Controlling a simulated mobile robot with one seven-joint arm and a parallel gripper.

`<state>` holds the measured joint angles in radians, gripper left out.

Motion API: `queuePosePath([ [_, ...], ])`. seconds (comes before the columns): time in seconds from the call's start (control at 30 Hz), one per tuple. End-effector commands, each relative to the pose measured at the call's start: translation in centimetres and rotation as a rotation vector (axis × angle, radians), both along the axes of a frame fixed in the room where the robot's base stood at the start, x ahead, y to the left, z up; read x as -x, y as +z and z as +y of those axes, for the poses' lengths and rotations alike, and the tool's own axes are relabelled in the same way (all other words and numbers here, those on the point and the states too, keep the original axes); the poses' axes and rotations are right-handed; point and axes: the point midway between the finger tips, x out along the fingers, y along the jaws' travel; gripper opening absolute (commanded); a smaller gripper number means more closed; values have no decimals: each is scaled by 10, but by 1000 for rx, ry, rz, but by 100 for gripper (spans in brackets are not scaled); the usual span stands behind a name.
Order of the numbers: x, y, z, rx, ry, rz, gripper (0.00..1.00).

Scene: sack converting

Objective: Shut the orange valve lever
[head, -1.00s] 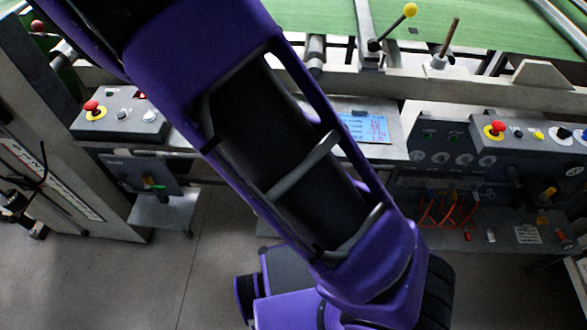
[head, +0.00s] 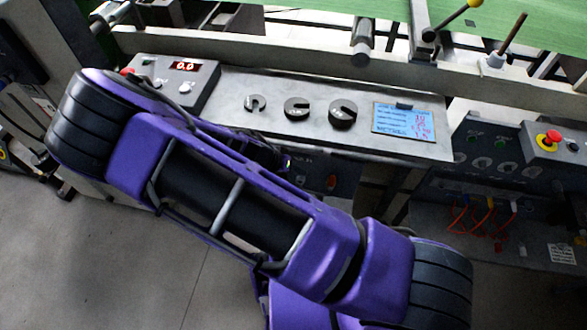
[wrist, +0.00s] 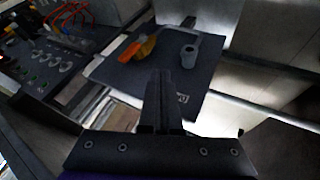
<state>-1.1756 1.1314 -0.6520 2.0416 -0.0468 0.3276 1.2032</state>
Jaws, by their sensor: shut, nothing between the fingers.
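The orange valve lever (wrist: 139,48) shows in the wrist view on a dark plate (wrist: 185,75), with a grey round fitting (wrist: 189,55) to its right. My gripper (wrist: 171,73) is shut and empty, its fingertips in front of the plate, just below the lever and fitting in the picture. I cannot tell how far the tips are from the lever. In the head view a small orange part (head: 331,182), likely the lever, shows on a dark panel under the console, just beyond my arm.
Control boxes with red buttons (head: 552,137) are at both sides. Red-orange cables (head: 487,215) hang at the right. Bare floor (head: 150,265) lies at lower left.

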Motion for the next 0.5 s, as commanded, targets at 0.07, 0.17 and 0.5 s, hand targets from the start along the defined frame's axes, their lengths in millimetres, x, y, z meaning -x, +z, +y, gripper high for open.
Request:
queuePosePath([
  [0.07, -4, -17, -12, 4, -3, 3, 0],
  [0.17, -9, -34, -23, 3, -1, 4, 0],
  [0.5, -2, -38, -61, 0, 1, 1, 0],
])
